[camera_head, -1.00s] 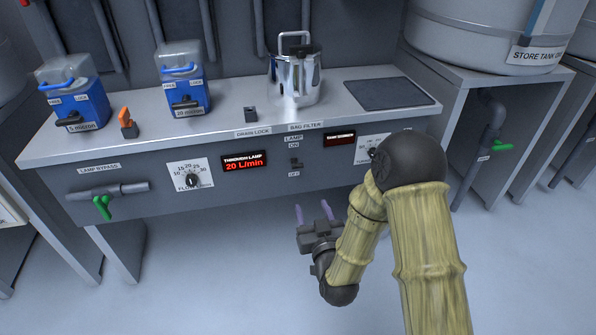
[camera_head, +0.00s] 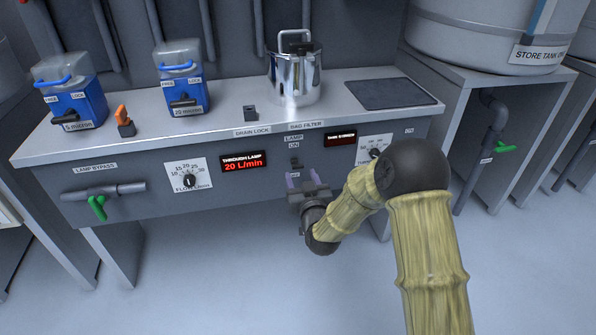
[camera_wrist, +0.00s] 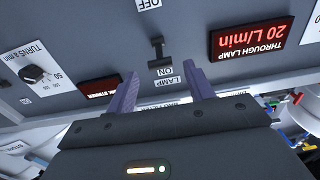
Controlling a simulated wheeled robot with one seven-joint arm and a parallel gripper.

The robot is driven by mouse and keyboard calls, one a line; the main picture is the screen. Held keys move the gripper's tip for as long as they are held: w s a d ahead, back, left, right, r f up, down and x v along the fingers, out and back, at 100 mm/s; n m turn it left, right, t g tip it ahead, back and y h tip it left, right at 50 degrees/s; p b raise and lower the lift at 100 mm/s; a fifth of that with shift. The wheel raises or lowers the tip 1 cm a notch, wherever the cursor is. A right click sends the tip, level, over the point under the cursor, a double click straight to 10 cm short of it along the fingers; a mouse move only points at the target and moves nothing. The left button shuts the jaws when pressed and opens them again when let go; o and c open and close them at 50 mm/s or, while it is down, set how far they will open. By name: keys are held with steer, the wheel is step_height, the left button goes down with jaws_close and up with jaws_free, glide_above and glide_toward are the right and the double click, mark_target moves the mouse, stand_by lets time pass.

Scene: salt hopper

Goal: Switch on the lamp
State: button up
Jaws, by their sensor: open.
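The lamp switch (camera_wrist: 157,50) is a small dark lever on the panel front, between the ON and OFF labels in the wrist view, which shows the panel upside down. I cannot tell for sure which way it is set. In the head view the switch (camera_head: 295,163) shows just above my gripper, and its OFF label is hidden. My gripper (camera_head: 302,176) is open and empty, with its two purple fingers pointing at the panel. In the wrist view the fingers of my gripper (camera_wrist: 160,78) stand apart, with the ON label between them and the lever just beyond.
A red display (camera_head: 243,162) reads 20 L/min through lamp. A flow dial (camera_head: 189,180) and a green-handled bypass valve (camera_head: 97,206) sit to the left. A second, unreadable display (camera_head: 340,138) and a turns dial (camera_head: 374,153) are right. A metal bag filter (camera_head: 296,78) stands above.

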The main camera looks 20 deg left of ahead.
mark_target(298, 167)
steer(key=b+x, duration=0.1)
steer(key=x, duration=0.4)
steer(key=c, duration=1)
steer(key=shift+r+g+p, duration=0.4)
steer(key=shift+p, duration=0.7)
steer(key=shift+f+h+p, duration=0.1)
steer(key=shift+h+p, duration=0.2)
steer(key=shift+p, duration=0.05)
